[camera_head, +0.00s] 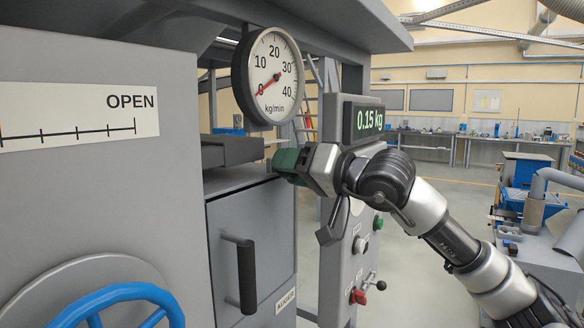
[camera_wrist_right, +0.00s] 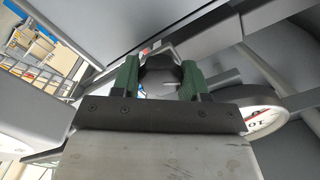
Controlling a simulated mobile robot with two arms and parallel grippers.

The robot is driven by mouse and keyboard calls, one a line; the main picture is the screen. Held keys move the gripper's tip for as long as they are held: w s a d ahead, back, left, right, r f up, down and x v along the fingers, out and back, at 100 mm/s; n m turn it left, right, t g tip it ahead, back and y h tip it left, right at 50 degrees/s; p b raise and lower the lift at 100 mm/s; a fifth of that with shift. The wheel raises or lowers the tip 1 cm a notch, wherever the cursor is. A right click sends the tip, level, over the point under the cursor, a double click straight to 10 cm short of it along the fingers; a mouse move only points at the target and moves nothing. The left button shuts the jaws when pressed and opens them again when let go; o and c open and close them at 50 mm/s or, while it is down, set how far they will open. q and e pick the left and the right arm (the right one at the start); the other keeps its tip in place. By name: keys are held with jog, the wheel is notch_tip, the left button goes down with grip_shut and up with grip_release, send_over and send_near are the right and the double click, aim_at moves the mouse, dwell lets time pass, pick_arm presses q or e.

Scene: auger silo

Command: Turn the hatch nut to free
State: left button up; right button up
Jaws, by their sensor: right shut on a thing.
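My right gripper (camera_head: 284,163), with green fingers, reaches in from the right at the end of the grey block above the cabinet door. In the right wrist view its two green fingers (camera_wrist_right: 160,78) are closed on the sides of a dark, rounded nut (camera_wrist_right: 159,70). In the head view the nut is hidden by my gripper. I cannot tell how far the nut is turned. My left gripper is in neither view.
A dial gauge (camera_head: 270,77) hangs just above my right gripper. A display (camera_head: 362,122) reading 0.15 kg stands behind my wrist. A door with a black handle (camera_head: 246,274) is below. A blue handwheel (camera_head: 120,298) is at lower left.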

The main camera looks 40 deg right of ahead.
jog(key=o, duration=0.9)
jog(key=b+v, duration=0.6)
jog(key=v, duration=0.4)
jog(key=shift+s+d, duration=0.15)
jog(key=shift+s, duration=0.15)
